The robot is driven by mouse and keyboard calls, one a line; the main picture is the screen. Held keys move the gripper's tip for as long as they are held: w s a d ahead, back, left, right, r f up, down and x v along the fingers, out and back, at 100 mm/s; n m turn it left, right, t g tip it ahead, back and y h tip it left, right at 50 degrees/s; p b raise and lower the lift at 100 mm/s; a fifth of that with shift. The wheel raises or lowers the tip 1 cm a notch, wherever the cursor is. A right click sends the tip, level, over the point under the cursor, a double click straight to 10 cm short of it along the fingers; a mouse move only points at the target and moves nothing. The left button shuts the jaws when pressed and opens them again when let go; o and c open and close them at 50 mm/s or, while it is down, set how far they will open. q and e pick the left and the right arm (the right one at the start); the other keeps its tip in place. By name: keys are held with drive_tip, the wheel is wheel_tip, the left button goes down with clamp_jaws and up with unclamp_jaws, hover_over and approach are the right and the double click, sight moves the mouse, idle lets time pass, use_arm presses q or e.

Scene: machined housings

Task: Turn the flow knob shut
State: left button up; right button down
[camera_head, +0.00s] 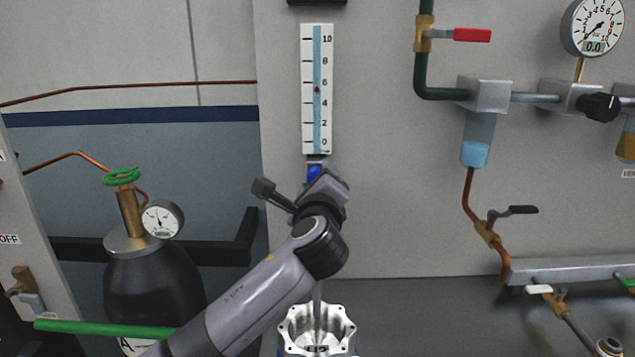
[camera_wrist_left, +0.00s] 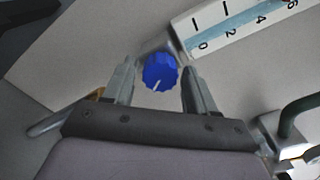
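The blue flow knob (camera_wrist_left: 160,72) has a white pointer line and sits at the bottom end of the flow meter (camera_wrist_left: 235,22). In the left wrist view my left gripper (camera_wrist_left: 158,80) is open, with one finger on each side of the knob and a gap on both sides. In the head view my left arm reaches up to the knob (camera_head: 314,173), just below the flow meter (camera_head: 317,90); my left gripper (camera_head: 318,184) hides most of it. A small red float sits in the tube a little above the 5 level. My right gripper is in neither view.
A machined metal housing (camera_head: 317,330) stands below my left arm. A dark gas cylinder (camera_head: 150,285) with a green handwheel (camera_head: 121,177) is at left. Pipes, a red-handled valve (camera_head: 472,35) and a pressure gauge (camera_head: 597,27) fill the right. The panel around the meter is clear.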

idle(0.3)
use_arm(q)
drive_tip(key=shift+s+b, duration=0.55)
drive_tip(key=shift+s, duration=3.05)
